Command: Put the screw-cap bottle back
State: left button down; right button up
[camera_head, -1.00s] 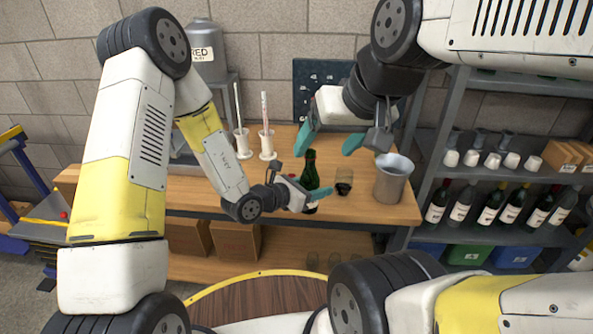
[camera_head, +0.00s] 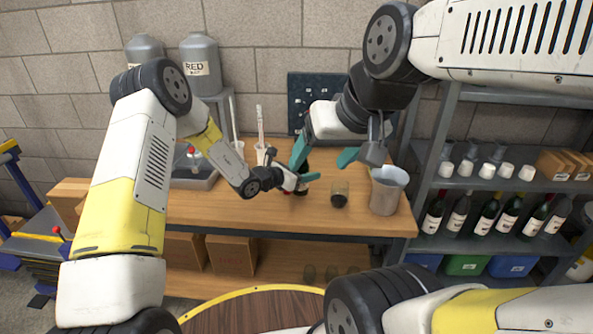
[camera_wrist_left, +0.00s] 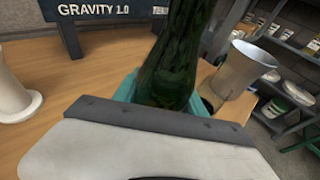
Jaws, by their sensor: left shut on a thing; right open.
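The green bottle (camera_wrist_left: 172,60) stands between the teal fingers of my left gripper in the left wrist view. Its top runs out of the picture, so its cap does not show. My left gripper (camera_head: 303,183) is shut on it over the workbench (camera_head: 230,208). In the head view the bottle is mostly hidden behind the grippers, and I cannot tell whether its base touches the bench. My right gripper (camera_head: 325,157) is open and empty, just above and beside the left gripper.
A dark-filled glass (camera_head: 339,196) and a metal bucket (camera_head: 384,192) stand right of the grippers. A white cylinder stand (camera_head: 263,155) is behind on the left. A rack at right holds several wine bottles (camera_head: 460,214). The bench front is clear.

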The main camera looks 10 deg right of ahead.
pick_arm(q)
jog(key=shift+s+f, duration=0.1)
jog(key=shift+f, duration=1.45)
jog(key=shift+f, duration=0.15)
jog(key=c, duration=0.6)
grip_release()
jog(key=shift+c, duration=0.2)
